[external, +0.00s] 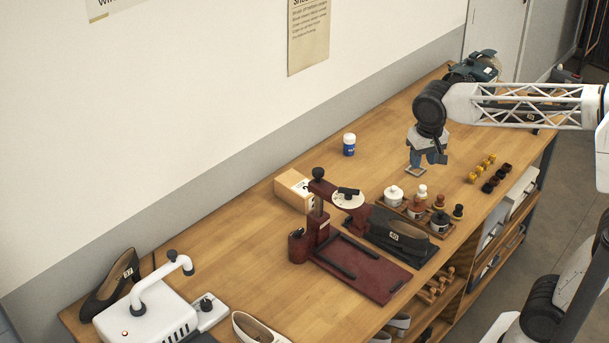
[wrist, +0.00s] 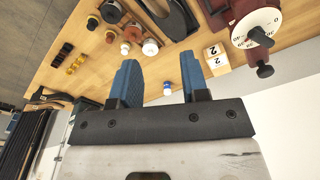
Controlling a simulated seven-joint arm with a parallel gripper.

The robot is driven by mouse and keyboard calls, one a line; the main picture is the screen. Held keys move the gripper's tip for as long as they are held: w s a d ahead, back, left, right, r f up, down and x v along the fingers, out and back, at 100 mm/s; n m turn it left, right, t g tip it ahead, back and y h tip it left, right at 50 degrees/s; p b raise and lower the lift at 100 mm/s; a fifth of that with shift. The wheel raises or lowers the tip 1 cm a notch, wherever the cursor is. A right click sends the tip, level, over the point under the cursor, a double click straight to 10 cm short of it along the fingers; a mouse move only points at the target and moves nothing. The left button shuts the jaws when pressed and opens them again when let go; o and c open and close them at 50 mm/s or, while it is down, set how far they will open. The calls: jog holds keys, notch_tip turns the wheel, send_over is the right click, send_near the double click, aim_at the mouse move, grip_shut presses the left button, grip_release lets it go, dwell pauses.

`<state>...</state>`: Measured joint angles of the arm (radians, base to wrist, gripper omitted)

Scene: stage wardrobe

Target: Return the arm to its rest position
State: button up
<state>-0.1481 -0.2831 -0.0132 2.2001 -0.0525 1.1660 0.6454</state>
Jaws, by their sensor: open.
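My gripper (external: 428,158) hangs from the arm at the upper right of the external view, over the back right part of the wooden workbench (external: 250,260). In the wrist view its two blue fingers (wrist: 160,82) stand wide apart with nothing held between them. The arm reaches in from the right edge, with its white lattice link roughly level. A small flat square shape (external: 416,171) shows just below the fingers in the external view; I cannot tell what it is.
A dark red press (external: 365,268) with a black shoe (external: 398,236) beside it stands mid-bench. Jars (external: 393,194) and small knobs (external: 482,168) lie to the right. A white-blue bottle (external: 349,144) stands behind. A white machine (external: 150,315) is at front left. Bare wood lies between.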

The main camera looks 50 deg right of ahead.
jog(key=s+d+f+n+t, duration=0.1)
jog(key=s+d+f+n, duration=0.1)
jog(key=s+f, duration=0.3)
jog(key=s+d+f+n, duration=0.3)
jog(key=s+f, duration=0.3)
jog(key=s, duration=0.6)
jog(key=shift+s+d+f+t, duration=0.15)
jog(key=shift+d+t, duration=0.25)
jog(key=shift+d, duration=0.35)
